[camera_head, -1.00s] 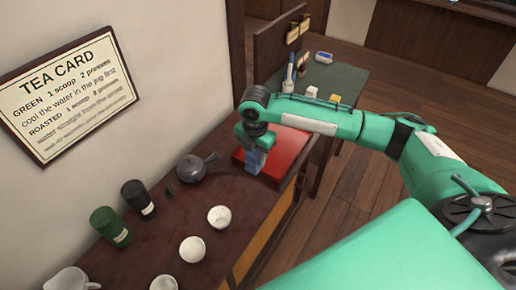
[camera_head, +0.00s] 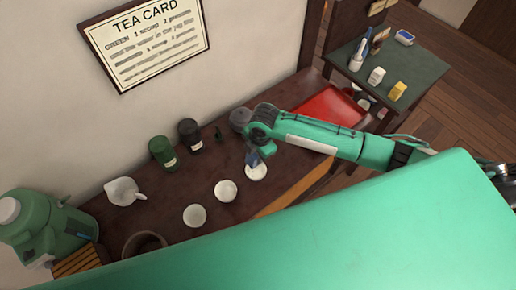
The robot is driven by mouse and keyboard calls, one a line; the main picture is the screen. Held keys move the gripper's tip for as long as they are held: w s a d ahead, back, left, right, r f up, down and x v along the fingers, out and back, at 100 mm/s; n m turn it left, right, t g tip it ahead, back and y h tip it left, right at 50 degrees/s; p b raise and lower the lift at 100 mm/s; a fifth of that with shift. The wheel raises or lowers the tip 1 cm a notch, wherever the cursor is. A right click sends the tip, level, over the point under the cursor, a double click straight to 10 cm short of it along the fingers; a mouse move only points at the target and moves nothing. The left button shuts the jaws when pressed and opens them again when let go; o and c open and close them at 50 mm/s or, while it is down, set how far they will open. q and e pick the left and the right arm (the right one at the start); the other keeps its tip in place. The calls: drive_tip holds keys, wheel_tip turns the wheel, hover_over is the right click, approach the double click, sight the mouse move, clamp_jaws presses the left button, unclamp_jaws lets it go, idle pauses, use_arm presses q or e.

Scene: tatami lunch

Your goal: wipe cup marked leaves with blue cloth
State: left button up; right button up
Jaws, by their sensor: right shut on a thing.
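My right gripper (camera_head: 255,153) points down over the counter and is shut on the blue cloth (camera_head: 253,159). The cloth is at the far rim of a white cup (camera_head: 257,173); I cannot tell whether it touches. Two more white cups, a middle one (camera_head: 225,191) and a near one (camera_head: 194,216), stand upright in a row to the left. No leaf marking can be made out on any cup from here. My left gripper is out of view.
A grey teapot (camera_head: 239,119) is partly hidden behind my right gripper. A green canister (camera_head: 163,153), a dark canister (camera_head: 190,133) and a white jug (camera_head: 124,191) stand along the wall. The red tray (camera_head: 327,104) lies right, with a green side table (camera_head: 420,68) beyond.

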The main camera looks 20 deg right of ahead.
drive_tip(key=b, duration=0.4)
hover_over(257, 174)
wheel_tip(257, 174, down, 4)
drive_tip(key=shift+s+a+f, duration=0.1)
drive_tip(key=shift+f, duration=0.1)
drive_tip(key=shift+f+b, duration=1)
drive_tip(key=shift+f, duration=1.4)
drive_tip(key=shift+f, duration=0.65)
drive_tip(key=shift+n, duration=1.2)
drive_tip(key=n+b, duration=0.1)
drive_tip(key=n, duration=0.3)
drive_tip(key=shift+g, duration=0.3)
drive_tip(key=shift+n, duration=0.3)
